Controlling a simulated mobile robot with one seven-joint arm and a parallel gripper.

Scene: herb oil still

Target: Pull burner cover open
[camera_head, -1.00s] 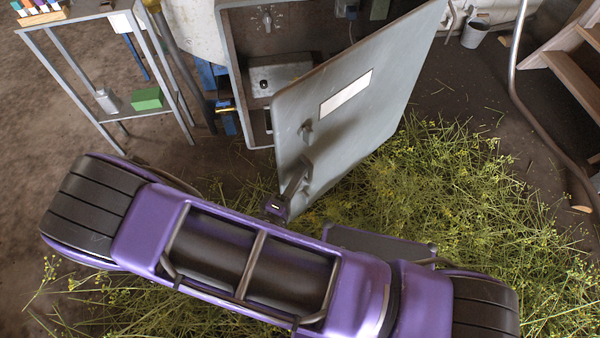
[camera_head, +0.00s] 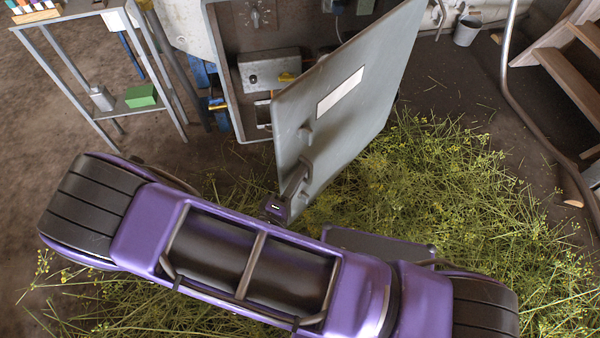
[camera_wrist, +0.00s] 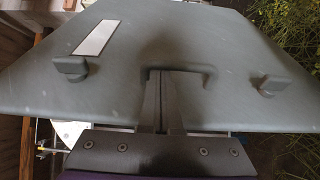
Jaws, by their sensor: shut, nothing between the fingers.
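The burner cover (camera_head: 350,115) is a grey metal door with a white label, standing swung out from the grey burner cabinet (camera_head: 226,75). It also fills much of the wrist view (camera_wrist: 215,45). Its bracket handle (camera_wrist: 205,72) is at the middle of the panel in the wrist view, with a dark latch knob (camera_wrist: 70,66) on each side. My gripper (camera_wrist: 162,78) is shut, its fingers at the left part of the handle. Nothing shows between the fingers; whether they touch or hook the handle I cannot tell. In the head view my gripper (camera_head: 290,190) is by the cover's lower near edge.
Inside the cabinet are a knob (camera_head: 255,18) and a metal box (camera_head: 272,68) with a yellow part. A metal shelf rack (camera_head: 105,112) with a green box stands left. Cut herbs (camera_head: 450,190) cover the floor below and right. A bucket (camera_head: 466,32) and wooden steps (camera_head: 575,80) are right.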

